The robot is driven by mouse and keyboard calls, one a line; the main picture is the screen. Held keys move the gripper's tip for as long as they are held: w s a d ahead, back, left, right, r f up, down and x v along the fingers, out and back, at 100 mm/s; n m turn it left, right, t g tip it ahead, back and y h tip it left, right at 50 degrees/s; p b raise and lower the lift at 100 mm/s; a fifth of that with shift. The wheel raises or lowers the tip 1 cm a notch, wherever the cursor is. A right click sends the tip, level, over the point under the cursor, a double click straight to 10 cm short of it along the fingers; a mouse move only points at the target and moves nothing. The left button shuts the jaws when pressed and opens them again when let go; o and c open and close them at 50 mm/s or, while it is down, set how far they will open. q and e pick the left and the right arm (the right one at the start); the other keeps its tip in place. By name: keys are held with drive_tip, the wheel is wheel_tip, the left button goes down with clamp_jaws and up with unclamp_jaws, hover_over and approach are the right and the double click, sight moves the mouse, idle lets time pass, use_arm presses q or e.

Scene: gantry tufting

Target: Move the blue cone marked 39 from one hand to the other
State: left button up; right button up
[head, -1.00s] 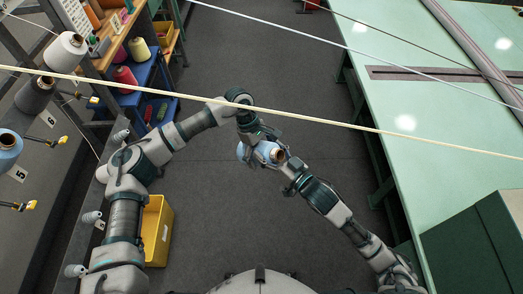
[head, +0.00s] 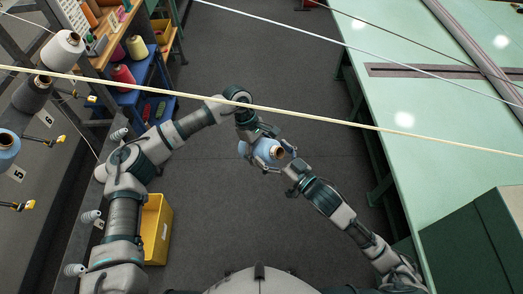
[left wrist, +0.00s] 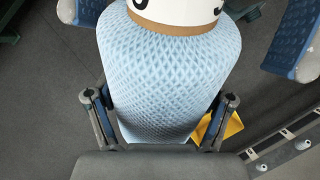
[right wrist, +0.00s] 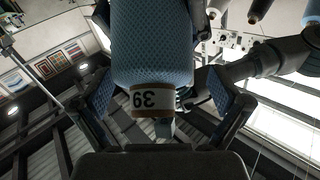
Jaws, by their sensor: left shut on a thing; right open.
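The blue cone (head: 264,150) hangs above the floor between my two grippers. It has a lattice-patterned surface and a brown end. My left gripper (head: 252,142) is shut on its body, with one finger on each side in the left wrist view (left wrist: 163,115). The right wrist view shows the cone (right wrist: 153,55) with its white label reading 39, upside down. My right gripper (head: 284,163) is open at the label end. Its fingers (right wrist: 155,105) stand on either side of that end, with gaps visible. The cone's far side is hidden.
A yellow bin (head: 157,230) stands on the floor at left, beside my left arm. Shelves with coloured cones (head: 122,75) are at upper left. A pale green table (head: 430,150) fills the right. A cream yarn (head: 330,120) crosses the head view.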

drive_tip(key=v, duration=0.6)
drive_tip(key=w+d+f+m+h, duration=0.2)
drive_tip(key=w+d+f+h, duration=0.15)
drive_tip(key=f, duration=0.75)
drive_tip(key=w+d+f+m+h, duration=0.1)
drive_tip(key=w+d+f+h, duration=0.3)
drive_tip(key=f, duration=0.7)
drive_tip(key=s+d+f+m+g+h, duration=0.1)
drive_tip(key=d+f, duration=0.2)
drive_tip(key=f, duration=0.4)
drive_tip(key=s+d+f+g, duration=0.1)
drive_tip(key=d+f, duration=0.2)
drive_tip(key=f, duration=0.4)
drive_tip(key=s+d+f+g+h, duration=0.1)
drive_tip(key=s+d+f+g, duration=0.1)
drive_tip(key=s+f, duration=0.5)
drive_tip(key=s+d+f+g+h, duration=0.1)
drive_tip(key=s+d+f+g, duration=0.15)
drive_tip(key=f, duration=0.75)
drive_tip(key=s+f+g, duration=0.2)
drive_tip(key=s+f, duration=0.3)
drive_tip(key=s, duration=0.6)
drive_tip(key=s+a+f+g+h, duration=0.1)
drive_tip(key=s+f, duration=0.5)
drive_tip(key=s, duration=0.6)
drive_tip(key=s+f+g, duration=0.3)
drive_tip(key=s+f, duration=0.2)
drive_tip(key=s, duration=0.7)
drive_tip(key=shift+a+f, duration=0.35)
drive_tip(key=shift+a, duration=0.05)
